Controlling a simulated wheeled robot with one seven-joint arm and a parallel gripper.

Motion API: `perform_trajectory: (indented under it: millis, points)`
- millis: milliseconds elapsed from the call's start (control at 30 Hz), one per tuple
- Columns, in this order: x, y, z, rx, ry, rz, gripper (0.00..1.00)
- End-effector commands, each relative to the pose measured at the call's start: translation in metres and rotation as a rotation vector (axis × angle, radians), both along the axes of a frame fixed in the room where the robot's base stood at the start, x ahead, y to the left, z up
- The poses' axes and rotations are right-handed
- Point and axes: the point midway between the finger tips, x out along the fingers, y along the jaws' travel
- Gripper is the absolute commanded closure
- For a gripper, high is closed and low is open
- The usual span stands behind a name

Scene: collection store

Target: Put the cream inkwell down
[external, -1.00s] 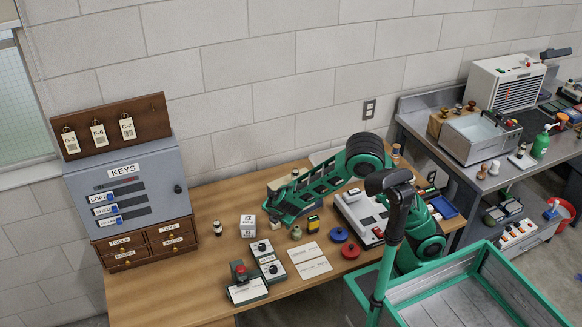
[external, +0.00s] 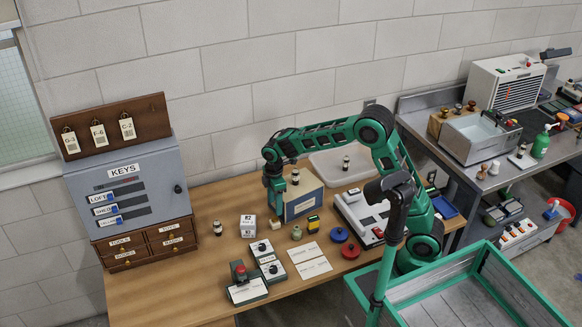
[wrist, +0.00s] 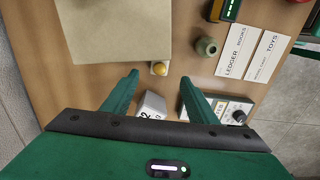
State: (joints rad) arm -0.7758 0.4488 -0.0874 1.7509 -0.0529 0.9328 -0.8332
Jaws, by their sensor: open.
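A small cream piece with a round yellow top, which I take for the cream inkwell (wrist: 159,68), shows in the wrist view between my fingertips and beside the box edge. It seems to stand on the table, with no finger touching it. My gripper (wrist: 160,79) is open and empty; in the external view my gripper (external: 275,204) points down at the left end of the blue-grey box (external: 305,203). A green inkwell (external: 296,232) stands apart to the right, and shows in the wrist view (wrist: 206,46).
A white block (external: 248,226) and switch boxes (external: 262,248) stand close in front and left. Two label cards (external: 311,259) lie to the right. A pale tray (external: 325,163) lies behind. Bare table lies at left.

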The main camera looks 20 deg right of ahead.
Motion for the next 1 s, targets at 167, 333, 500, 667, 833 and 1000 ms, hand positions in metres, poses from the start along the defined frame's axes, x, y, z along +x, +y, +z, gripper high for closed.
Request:
perform_trajectory:
  millis: [167,333,500,667,833,1000]
  points:
    - [-0.001,0.000,-0.028,-0.003,0.002,0.001,0.47]
    - [-0.001,0.000,-0.041,-0.002,0.000,0.001,0.47]
    - [0.000,0.001,-0.049,-0.002,0.000,0.002,0.47]
    - [0.000,0.003,-0.070,-0.004,0.002,0.002,0.47]
    - [0.001,0.003,-0.091,-0.003,0.001,0.001,0.47]
    - [0.001,0.004,-0.093,-0.001,-0.002,0.001,0.47]
